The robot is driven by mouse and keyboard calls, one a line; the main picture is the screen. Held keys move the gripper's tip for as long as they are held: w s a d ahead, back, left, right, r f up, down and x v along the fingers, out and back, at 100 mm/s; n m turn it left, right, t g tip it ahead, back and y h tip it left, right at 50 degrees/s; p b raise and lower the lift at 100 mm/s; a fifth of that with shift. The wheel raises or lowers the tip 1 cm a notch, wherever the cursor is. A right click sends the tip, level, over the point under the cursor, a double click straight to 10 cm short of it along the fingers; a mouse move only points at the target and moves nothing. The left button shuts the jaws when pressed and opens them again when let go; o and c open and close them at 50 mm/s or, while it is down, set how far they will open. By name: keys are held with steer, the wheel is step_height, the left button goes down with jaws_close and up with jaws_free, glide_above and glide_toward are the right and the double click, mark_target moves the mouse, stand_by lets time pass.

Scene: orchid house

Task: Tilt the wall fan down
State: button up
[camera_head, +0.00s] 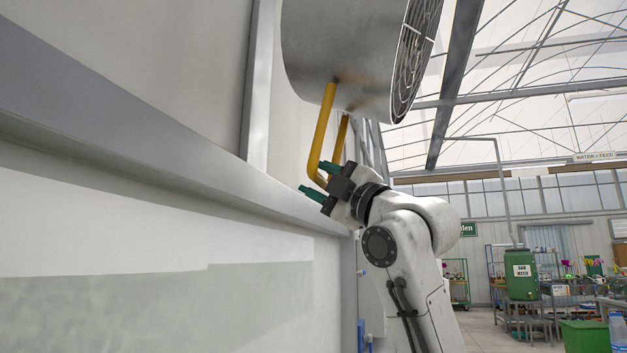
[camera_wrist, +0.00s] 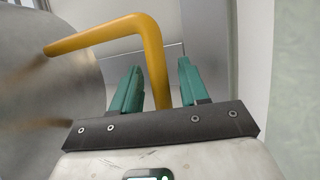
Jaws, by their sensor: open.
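The wall fan (camera_head: 345,50) is a grey metal drum with a dark grille on its right side, high at the wall. A yellow bent-bar handle (camera_head: 321,125) hangs from its underside, its lower end level with my gripper (camera_head: 317,179). The gripper is open, with teal fingers at the handle's lower end. In the wrist view the handle (camera_wrist: 95,35) comes from the fan drum (camera_wrist: 40,100) at left, bends, and runs down between the two spread fingers (camera_wrist: 161,66). I cannot tell whether either finger touches it.
A pale wall with a grey horizontal rail (camera_head: 150,135) runs close along the left, near the gripper. Far off at right stand a green rain-water tank (camera_head: 521,278), a green bin (camera_head: 586,336) and shelves with plants. The floor between is open.

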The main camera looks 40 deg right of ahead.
steer(key=b+v, duration=0.1)
steer(key=v, duration=0.8)
steer(key=shift+b, duration=0.3)
